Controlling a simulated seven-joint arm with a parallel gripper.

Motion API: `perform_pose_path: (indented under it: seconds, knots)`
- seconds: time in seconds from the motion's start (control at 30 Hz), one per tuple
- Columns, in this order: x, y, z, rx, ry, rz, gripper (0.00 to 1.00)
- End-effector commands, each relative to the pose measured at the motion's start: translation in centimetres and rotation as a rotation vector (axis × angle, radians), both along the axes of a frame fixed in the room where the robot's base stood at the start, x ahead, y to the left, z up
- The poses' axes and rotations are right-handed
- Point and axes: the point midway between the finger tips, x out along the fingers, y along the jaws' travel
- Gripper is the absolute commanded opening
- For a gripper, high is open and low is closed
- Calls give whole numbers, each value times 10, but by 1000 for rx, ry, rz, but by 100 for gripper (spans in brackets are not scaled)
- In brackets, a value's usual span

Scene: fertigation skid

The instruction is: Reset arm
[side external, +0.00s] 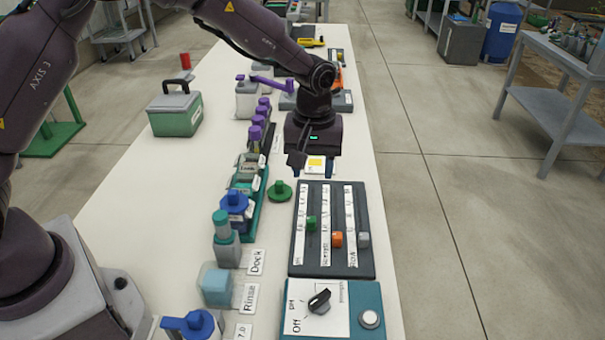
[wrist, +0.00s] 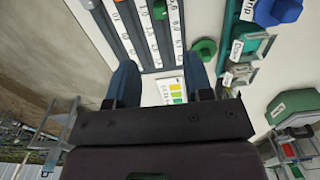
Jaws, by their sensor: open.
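My gripper (side external: 312,170) is open and empty. It hangs above the white bench (side external: 180,190), just past the far end of the dark slider panel (side external: 333,262). In the wrist view its two blue-grey fingers (wrist: 160,85) stand apart, with a small white card with yellow and green patches (wrist: 170,92) seen between them. The card also shows below the gripper in the side view (side external: 314,164). The panel carries a green slider knob (side external: 312,223), an orange one (side external: 337,239) and a white one (side external: 363,240).
A green knob (side external: 280,191) lies left of the panel. Left of it stand a rack (side external: 247,185), a blue-capped bottle (side external: 236,205) and several purple-topped valves (side external: 257,130). A control box (side external: 330,308) is in front. A green case (side external: 175,110) stands left. The bench's right strip is clear.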

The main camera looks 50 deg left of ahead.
Motion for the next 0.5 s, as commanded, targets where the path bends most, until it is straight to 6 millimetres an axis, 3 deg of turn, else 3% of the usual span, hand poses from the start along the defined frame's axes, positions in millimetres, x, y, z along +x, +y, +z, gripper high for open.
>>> perform_pose_path:
  seconds: [0.07,0.17,0.5]
  knots:
    - [-1,0,-1,1,4,-53,47]
    - [-21,4,-10,7,58,-176,47]
    - [-95,26,72,-10,7,-532,47]
